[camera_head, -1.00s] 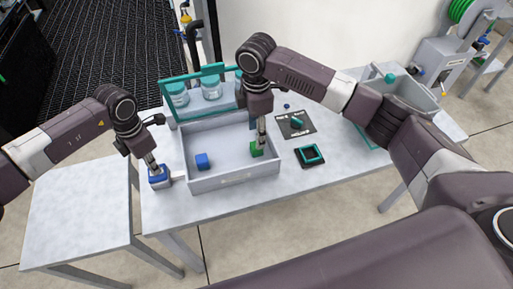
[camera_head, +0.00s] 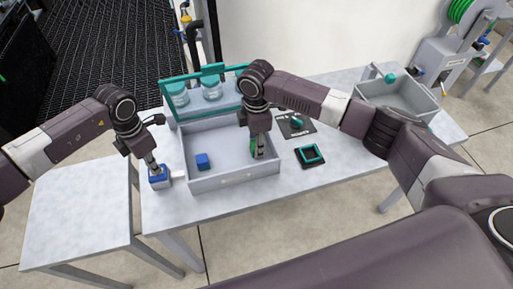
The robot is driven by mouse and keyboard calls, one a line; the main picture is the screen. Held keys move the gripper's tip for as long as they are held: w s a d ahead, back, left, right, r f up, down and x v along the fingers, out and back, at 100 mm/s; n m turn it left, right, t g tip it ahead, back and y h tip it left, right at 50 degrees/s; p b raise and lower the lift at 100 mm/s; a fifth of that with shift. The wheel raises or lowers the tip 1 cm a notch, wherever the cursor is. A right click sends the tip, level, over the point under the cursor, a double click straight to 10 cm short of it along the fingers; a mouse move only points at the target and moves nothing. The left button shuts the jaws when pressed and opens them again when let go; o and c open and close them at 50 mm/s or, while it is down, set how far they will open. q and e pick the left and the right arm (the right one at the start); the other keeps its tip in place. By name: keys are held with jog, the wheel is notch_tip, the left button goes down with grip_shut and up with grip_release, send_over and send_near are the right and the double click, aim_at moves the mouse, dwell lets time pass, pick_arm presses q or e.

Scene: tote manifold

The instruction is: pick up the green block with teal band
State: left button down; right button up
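The green block (camera_head: 252,147) is in the right part of the grey tote (camera_head: 230,181), mostly hidden behind my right gripper. Its teal band cannot be made out. My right gripper (camera_head: 259,154) points down inside the tote, right at the block. The fingers overlap the block in this view, and I cannot tell whether they are closed on it. My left gripper (camera_head: 155,170) points down at a blue-topped white item (camera_head: 158,181) just left of the tote. Whether its fingers are open or shut is not clear.
A blue block (camera_head: 203,161) lies in the tote's left part. A teal-framed rack with jars (camera_head: 211,88) stands behind it. A dark square with a teal ring (camera_head: 310,155) and a dark mat (camera_head: 290,129) lie to the right. Another grey bin (camera_head: 398,97) stands at the far right.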

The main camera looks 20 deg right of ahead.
jog(key=c, duration=0.6)
notch_tip(320, 180, up, 13)
jog(key=shift+s, duration=4.5)
jog(key=s, duration=0.5)
jog(key=shift+s, duration=0.15)
pick_arm(q)
jog(key=shift+r, duration=0.3)
notch_tip(320, 180, up, 9)
jog(key=shift+r, duration=0.2)
